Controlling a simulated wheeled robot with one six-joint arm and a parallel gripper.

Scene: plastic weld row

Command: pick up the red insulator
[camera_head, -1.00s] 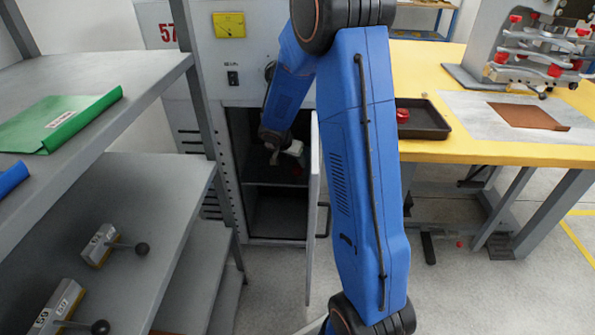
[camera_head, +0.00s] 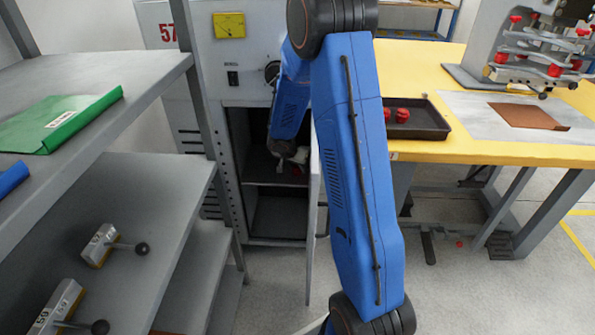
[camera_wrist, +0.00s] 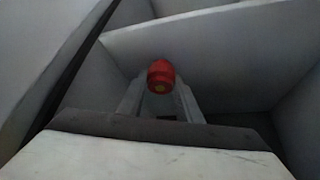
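In the head view my gripper (camera_head: 298,157) is inside the upper compartment of the open grey cabinet (camera_head: 262,70). A small red spot (camera_head: 295,171) shows just below it there. My arm hides part of the cabinet.
The cabinet door (camera_head: 314,200) stands open right beside my arm. A dark tray (camera_head: 430,120) with red pieces (camera_head: 402,115) lies on the yellow table (camera_head: 480,150). A grey shelf rack (camera_head: 150,200) with weighted handles stands at the left.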

